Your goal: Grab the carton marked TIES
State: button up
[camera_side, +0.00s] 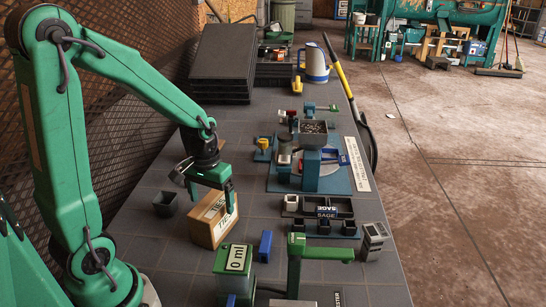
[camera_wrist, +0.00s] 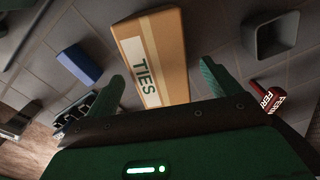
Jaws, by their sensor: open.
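The carton marked TIES (camera_side: 207,222) is a tan cardboard box with a white label, standing on the grey bench. In the wrist view the carton (camera_wrist: 165,50) lies ahead, between the lines of the two fingers, with its TIES label facing me. My gripper (camera_side: 212,196) is just above and beside the carton in the side view and hides part of its top. In the wrist view my gripper (camera_wrist: 162,85) has its green fingers spread wide, and nothing is clamped between them. I cannot tell whether a finger touches the carton.
A dark square cup (camera_side: 166,203) stands left of the carton. A black tray labelled SAGE (camera_side: 325,212) is farther right. A red labelled can (camera_wrist: 270,100) shows in the wrist view.

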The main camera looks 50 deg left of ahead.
jog(key=shift+f, duration=2.1)
jog(key=c, duration=1.2)
jog(key=shift+w+r, duration=0.1)
jog(key=shift+r, duration=0.05)
jog(key=shift+r, duration=4.9)
